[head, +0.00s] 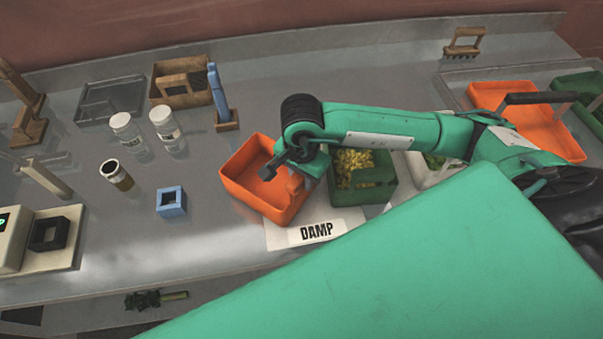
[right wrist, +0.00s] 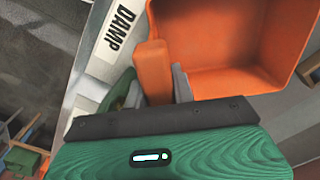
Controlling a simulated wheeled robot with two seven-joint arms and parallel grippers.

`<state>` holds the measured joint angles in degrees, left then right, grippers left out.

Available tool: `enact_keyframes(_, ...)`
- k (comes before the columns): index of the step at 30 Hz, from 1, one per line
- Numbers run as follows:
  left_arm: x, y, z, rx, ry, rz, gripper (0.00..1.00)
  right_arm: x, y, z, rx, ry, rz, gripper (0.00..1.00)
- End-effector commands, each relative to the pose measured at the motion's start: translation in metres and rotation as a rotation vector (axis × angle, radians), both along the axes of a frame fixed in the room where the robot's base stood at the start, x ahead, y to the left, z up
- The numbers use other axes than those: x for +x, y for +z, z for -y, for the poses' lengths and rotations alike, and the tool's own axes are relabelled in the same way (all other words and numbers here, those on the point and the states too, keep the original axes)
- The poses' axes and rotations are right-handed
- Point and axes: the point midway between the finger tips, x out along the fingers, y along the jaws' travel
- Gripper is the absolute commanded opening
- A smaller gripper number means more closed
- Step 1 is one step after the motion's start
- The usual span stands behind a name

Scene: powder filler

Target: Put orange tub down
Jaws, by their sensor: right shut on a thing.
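The orange tub (head: 240,181) is an open, empty box near the middle of the counter in the head view. It lies over the back left part of a white mat marked DAMP (head: 317,231). My right gripper (head: 298,176) is shut on the tub's handle at its right side. In the right wrist view the handle (right wrist: 152,70) stands between the fingers (right wrist: 155,88), with the tub (right wrist: 225,40) beyond. I cannot tell whether the tub's base touches the counter. My left gripper is not in view.
A green tub of yellow pieces (head: 376,185) stands close right of the orange tub. A blue block (head: 171,202), a brown jar (head: 116,175) and two clear jars (head: 163,122) stand left. Another orange tub (head: 540,126) is at the far right.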

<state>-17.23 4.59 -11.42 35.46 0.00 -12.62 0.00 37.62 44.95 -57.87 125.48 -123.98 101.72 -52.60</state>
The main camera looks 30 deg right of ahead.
Motion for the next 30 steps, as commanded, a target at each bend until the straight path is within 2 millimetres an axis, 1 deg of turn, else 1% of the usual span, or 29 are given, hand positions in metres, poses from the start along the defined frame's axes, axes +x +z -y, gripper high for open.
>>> enact_keyframes(6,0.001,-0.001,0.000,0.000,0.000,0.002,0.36,0.000,0.000,0.000,0.001,0.000,0.002,0.00)
enact_keyframes(11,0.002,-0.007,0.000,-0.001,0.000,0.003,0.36,0.000,-0.004,0.000,0.001,0.000,0.002,0.00)
enact_keyframes(12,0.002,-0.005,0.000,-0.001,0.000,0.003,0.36,0.000,-0.003,0.000,0.001,0.000,0.000,0.33)
enact_keyframes(14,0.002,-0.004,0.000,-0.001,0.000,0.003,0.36,0.000,-0.003,0.000,0.001,0.000,0.000,0.45)
enact_keyframes(15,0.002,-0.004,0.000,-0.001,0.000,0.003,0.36,0.000,-0.002,0.000,0.001,0.000,0.000,0.47)
enact_keyframes(23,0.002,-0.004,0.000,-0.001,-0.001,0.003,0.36,0.000,-0.002,0.000,0.001,0.000,0.000,0.47)
enact_keyframes(27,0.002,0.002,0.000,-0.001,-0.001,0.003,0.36,0.000,0.003,0.000,0.001,0.000,0.000,0.47)
enact_keyframes(28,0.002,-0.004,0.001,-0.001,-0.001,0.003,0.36,0.001,0.004,-0.001,0.001,0.000,0.003,0.47)
enact_keyframes(30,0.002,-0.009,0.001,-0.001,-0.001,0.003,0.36,0.001,0.012,0.000,0.001,0.000,0.004,0.47)
